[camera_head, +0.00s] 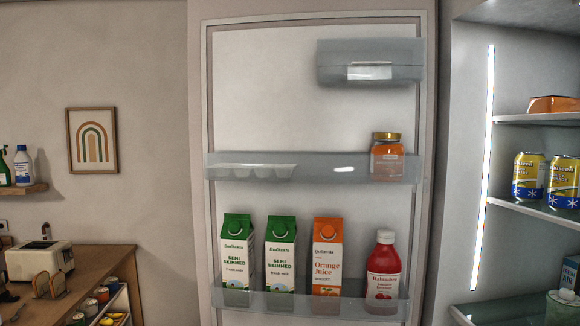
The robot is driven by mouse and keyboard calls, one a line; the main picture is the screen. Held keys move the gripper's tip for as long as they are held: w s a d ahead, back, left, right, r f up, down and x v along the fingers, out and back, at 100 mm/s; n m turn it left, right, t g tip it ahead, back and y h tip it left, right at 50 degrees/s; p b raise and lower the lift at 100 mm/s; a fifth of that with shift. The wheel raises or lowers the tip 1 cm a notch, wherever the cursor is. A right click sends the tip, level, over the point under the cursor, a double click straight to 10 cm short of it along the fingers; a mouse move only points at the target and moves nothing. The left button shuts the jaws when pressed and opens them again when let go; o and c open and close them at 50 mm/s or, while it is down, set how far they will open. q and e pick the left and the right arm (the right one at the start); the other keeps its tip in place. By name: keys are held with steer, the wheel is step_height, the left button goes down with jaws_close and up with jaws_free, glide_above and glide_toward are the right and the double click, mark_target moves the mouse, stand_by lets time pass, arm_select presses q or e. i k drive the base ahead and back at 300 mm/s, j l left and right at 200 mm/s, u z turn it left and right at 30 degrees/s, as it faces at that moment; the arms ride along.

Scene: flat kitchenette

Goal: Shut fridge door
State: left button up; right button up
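The fridge door (300,115) stands open and fills the middle of the head view, its inner side facing me. Its lower shelf holds two green-and-white milk cartons (237,262), an orange juice carton (326,262) and a red bottle (384,270). Its middle shelf holds an orange jar (387,158) and an egg holder (255,170). A closed bin (369,62) is near the top. The fridge interior (468,130) is lit and open to the right of the door. Neither of my grippers is in view.
Fridge shelves at right hold yellow cans (528,175) and an orange item (552,104). At left, a wooden counter (95,262) carries a toaster (40,260). A small wall shelf (22,188) with bottles and a framed picture (91,140) are on the wall.

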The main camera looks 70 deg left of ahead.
mark_target(277, 126)
steer(key=k+j+u, duration=0.1)
steer(key=j+u, duration=0.6)
steer(key=j+z, duration=0.2)
steer(key=j, duration=0.75)
steer(key=k+j+z, duration=0.2)
steer(key=j, duration=0.75)
steer(key=j+z, duration=0.3)
steer(key=j, duration=0.3)
steer(key=j+z, duration=0.35)
steer(key=j, duration=0.25)
steer(key=j+z, duration=0.3)
steer(key=j, duration=0.3)
steer(key=k+j+z, duration=0.2)
steer(key=j+z, duration=0.15)
steer(key=j, duration=0.2)
